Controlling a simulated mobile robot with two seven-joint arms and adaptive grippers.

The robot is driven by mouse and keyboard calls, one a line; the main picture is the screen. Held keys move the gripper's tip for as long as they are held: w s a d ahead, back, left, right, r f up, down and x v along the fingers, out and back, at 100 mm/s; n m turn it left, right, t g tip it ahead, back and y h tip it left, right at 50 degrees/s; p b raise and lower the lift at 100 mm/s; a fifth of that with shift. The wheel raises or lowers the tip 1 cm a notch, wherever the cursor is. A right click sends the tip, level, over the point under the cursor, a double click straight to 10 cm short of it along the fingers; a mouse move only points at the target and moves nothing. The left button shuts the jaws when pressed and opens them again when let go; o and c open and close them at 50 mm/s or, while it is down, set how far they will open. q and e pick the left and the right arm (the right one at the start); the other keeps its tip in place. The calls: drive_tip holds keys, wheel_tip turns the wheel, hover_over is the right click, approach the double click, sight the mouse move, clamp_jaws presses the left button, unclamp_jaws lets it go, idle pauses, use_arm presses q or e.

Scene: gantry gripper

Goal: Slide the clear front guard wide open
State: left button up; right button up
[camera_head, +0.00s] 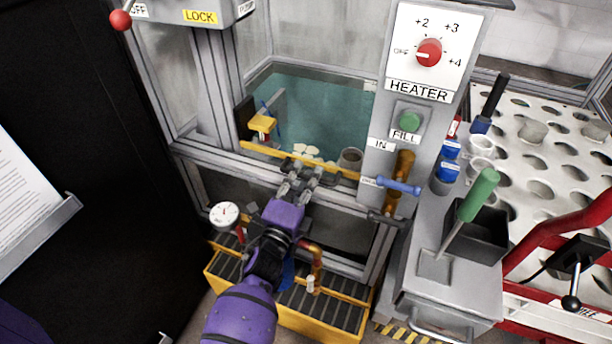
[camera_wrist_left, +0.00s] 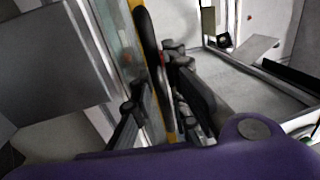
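The clear front guard is hard to make out in the head view. A yellow bar (camera_head: 262,151) runs across the front of the opening before the teal tank (camera_head: 305,108), and I cannot tell how far the guard is open. My left gripper (camera_head: 304,172) is at the middle of this bar, coming from below. In the left wrist view the fingers of the left gripper (camera_wrist_left: 165,108) stand apart, with the yellow edge (camera_wrist_left: 154,118) and a dark upright piece between or close to them. Contact is unclear. My right gripper is not in view.
A heater panel (camera_head: 420,85) with a red knob stands right of the opening. A blue-handled valve (camera_head: 398,186) and a round gauge (camera_head: 224,214) are nearby. A yellow-edged step (camera_head: 290,322) lies below. A perforated white table (camera_head: 540,150) is at right, a black panel (camera_head: 80,200) at left.

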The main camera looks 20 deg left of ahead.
use_arm(q)
drive_tip(key=shift+o, duration=1)
drive_tip(key=shift+s, duration=0.1)
drive_tip(key=s, duration=0.4)
drive_tip(key=s+f, duration=0.1)
drive_tip(key=s, duration=0.2)
drive_tip(key=s+f, duration=0.1)
drive_tip(key=s, duration=0.3)
drive_tip(key=shift+s+a+f, duration=0.1)
drive_tip(key=shift+s+a, duration=0.1)
drive_tip(key=shift+s, duration=0.1)
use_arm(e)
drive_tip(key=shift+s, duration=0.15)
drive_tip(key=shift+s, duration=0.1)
